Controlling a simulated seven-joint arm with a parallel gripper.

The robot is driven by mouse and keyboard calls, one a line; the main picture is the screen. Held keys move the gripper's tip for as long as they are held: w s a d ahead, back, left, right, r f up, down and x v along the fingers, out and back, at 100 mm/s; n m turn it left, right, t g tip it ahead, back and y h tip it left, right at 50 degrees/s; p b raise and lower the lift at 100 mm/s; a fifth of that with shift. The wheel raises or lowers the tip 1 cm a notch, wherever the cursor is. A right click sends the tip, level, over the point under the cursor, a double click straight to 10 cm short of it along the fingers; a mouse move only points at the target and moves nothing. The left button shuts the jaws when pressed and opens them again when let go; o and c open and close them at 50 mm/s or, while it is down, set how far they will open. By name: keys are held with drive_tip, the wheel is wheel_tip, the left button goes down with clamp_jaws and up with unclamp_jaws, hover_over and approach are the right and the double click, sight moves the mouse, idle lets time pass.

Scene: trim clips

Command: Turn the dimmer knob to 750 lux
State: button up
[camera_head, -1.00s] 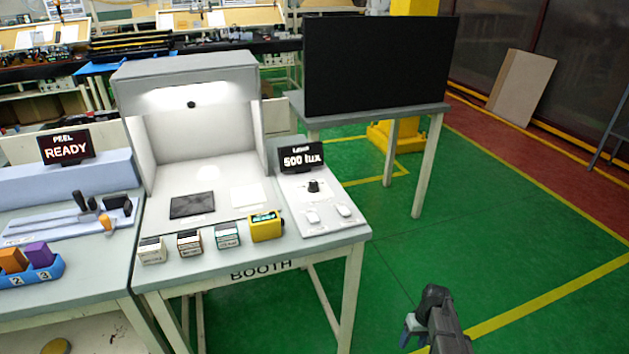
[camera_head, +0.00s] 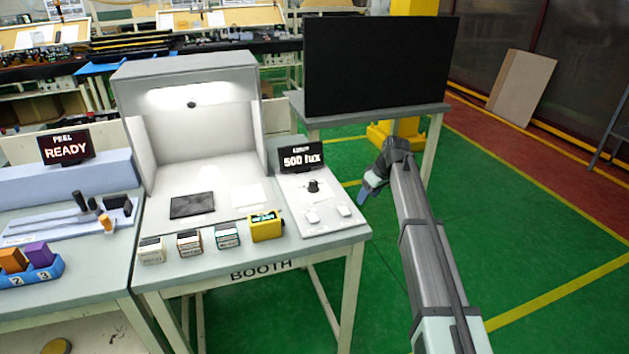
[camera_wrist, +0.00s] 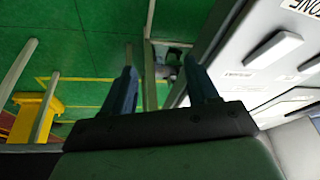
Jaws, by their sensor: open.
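The dimmer knob (camera_head: 313,186) is a small black knob on the white control panel (camera_head: 322,229) at the right of the booth table. Behind it a black display (camera_head: 301,158) reads 500 lux. My gripper (camera_head: 362,196) is to the right of the panel, beside its right edge and apart from the knob. In the wrist view my gripper (camera_wrist: 163,75) shows two fingers spread apart with nothing between them. The knob cannot be made out in the wrist view.
Two white buttons (camera_head: 312,217) sit in front of the knob. A yellow device (camera_head: 266,226) and several small boxes (camera_head: 190,242) line the table's front. The light booth (camera_head: 190,75) stands left of the panel. A black monitor (camera_head: 380,65) stands on a table behind.

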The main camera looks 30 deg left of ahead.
drive_tip(key=a+r+n, duration=0.1)
drive_tip(key=a+r, duration=0.4)
drive_tip(key=r, duration=0.3)
drive_tip(key=n, duration=0.3)
approach(313, 182)
drive_tip(key=shift+g+y, duration=0.4)
drive_tip(key=x, duration=0.6)
drive_tip(key=w+x, duration=0.1)
drive_tip(key=x, duration=0.2)
drive_tip(key=shift+d, duration=0.35)
drive_tip(key=shift+c, duration=0.4)
drive_tip(key=c, duration=1)
drive_tip(key=shift+o, duration=0.2)
drive_tip(key=shift+m, duration=0.3)
